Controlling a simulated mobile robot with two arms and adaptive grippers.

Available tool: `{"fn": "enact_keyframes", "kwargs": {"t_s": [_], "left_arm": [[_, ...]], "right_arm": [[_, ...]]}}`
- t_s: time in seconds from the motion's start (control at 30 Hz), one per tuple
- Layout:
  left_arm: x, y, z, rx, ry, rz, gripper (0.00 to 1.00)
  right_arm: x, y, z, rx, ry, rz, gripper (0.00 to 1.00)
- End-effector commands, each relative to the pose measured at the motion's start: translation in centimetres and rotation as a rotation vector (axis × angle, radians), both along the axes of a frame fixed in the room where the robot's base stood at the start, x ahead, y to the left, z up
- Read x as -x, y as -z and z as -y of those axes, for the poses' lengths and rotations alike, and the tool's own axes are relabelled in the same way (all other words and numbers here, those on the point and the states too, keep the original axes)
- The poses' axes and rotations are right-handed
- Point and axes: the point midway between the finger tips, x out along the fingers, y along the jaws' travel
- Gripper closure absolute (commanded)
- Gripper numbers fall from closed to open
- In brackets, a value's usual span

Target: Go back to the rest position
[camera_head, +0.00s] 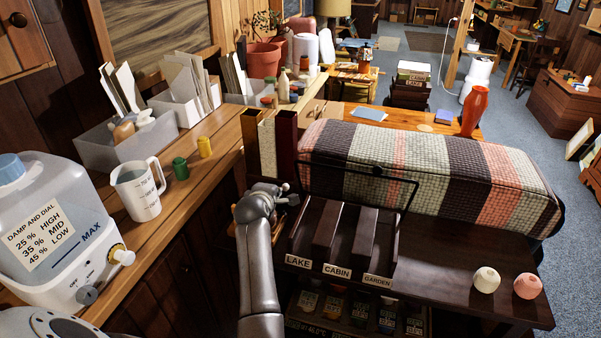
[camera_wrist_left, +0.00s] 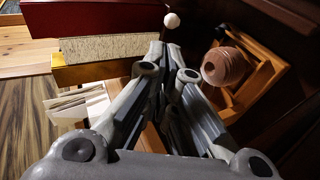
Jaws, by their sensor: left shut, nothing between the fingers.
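My left gripper (camera_head: 285,195) is in the middle of the head view, at the end of a grey arm that rises from the bottom edge. It is shut and empty, at the left side of the dark rack (camera_head: 345,236) labelled LAKE, CABIN and GARDEN. It also shows in the left wrist view (camera_wrist_left: 168,74), fingers together with nothing between them. Upright boards in yellow (camera_head: 250,145), speckled white (camera_head: 267,145) and dark red (camera_head: 287,140) stand just behind it. They show in the left wrist view too, with the red board (camera_wrist_left: 110,18) at the top. My right gripper is not in view.
A thin black frame (camera_head: 415,183) rises over the rack. A striped quilted roll (camera_head: 430,175) lies behind it. Two small round pots, white (camera_head: 486,280) and pink (camera_head: 528,286), stand at right. A wooden counter (camera_head: 190,205) holds a jug (camera_head: 137,190) and a water tank (camera_head: 50,225).

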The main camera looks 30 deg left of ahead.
Motion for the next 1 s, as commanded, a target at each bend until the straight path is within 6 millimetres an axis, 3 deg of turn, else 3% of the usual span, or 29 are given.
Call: {"fn": "enact_keyframes", "kwargs": {"t_s": [0.23, 0.37, 0.57, 0.77, 1.0], "left_arm": [[0.4, 0.2, 0.1, -0.016, 0.012, -0.015, 1.0], [2.4, 1.1, 0.6, -0.116, 0.083, -0.096, 1.0], [8.3, 3.8, 4.2, -0.395, 0.352, -0.335, 1.0], [15.6, 6.8, 9.9, -0.647, 0.705, -0.562, 1.0], [25.4, 9.4, 16.9, -0.852, 1.155, -0.743, 1.0]], "right_arm": [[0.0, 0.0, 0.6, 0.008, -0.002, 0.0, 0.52], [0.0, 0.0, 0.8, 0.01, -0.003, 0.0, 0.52], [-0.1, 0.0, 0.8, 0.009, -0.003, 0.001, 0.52], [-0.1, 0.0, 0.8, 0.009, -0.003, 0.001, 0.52], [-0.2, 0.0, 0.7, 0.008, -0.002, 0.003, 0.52]]}}
